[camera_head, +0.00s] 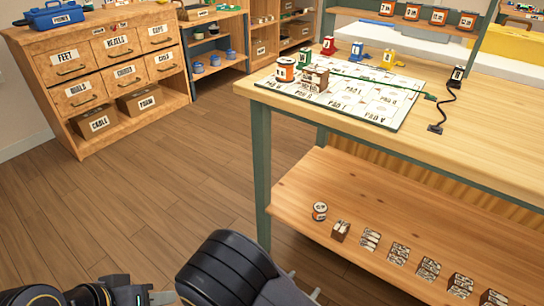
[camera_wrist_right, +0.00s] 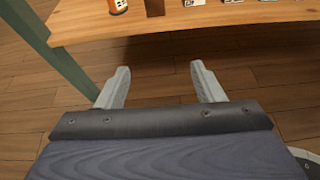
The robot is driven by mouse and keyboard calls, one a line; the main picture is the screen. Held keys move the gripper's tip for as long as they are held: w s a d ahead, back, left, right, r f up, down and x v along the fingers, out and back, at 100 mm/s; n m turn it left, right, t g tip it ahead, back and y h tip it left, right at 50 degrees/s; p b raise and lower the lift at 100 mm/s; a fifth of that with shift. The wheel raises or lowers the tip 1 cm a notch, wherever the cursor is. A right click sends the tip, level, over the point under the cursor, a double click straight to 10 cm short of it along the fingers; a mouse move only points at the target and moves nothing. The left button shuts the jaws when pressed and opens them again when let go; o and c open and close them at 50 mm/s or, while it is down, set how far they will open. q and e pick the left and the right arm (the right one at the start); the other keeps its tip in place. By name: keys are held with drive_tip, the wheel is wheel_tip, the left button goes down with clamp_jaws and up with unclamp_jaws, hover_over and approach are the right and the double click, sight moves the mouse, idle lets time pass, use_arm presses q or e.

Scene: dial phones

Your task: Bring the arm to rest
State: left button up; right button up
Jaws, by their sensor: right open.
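My right gripper (camera_head: 303,284) is low in front of the lower shelf in the head view. In the right wrist view its two grey fingers (camera_wrist_right: 160,69) are spread apart with nothing between them, over the wood floor. My left gripper (camera_head: 160,297) is at the bottom left edge of the head view. It is mostly cut off, so its jaws cannot be read. Neither gripper touches any object that I can see.
The workbench (camera_head: 480,115) bears a labelled pad board (camera_head: 385,118), an orange-white canister (camera_head: 286,70) and a brown box (camera_head: 315,80). Its lower shelf (camera_head: 320,180) holds a small canister (camera_head: 320,211) and several small boxes. A drawer cabinet (camera_head: 35,50) stands at left. The floor between (camera_head: 150,175) is clear.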

drive_tip(key=s+d+r+m+g+y, duration=0.45)
drive_tip(key=d+r+m, duration=0.3)
drive_tip(key=m, duration=0.45)
drive_tip(key=s+d+r+m+g+y, duration=0.5)
drive_tip(key=r+m, duration=0.3)
drive_tip(key=m, duration=0.3)
drive_tip(key=s+r+m+t+y+p, duration=0.1)
drive_tip(key=r+m+t+p, duration=0.1)
drive_tip(key=r+p, duration=1.6)
drive_tip(key=s+d+r+m+t+y+p, duration=0.1)
drive_tip(key=r+m+p, duration=0.4)
drive_tip(key=r+p, duration=1.4)
wheel_tip(320, 180, up, 7)
drive_tip(key=shift+s+f+t, duration=0.1)
drive_tip(key=shift+s+t, duration=0.55)
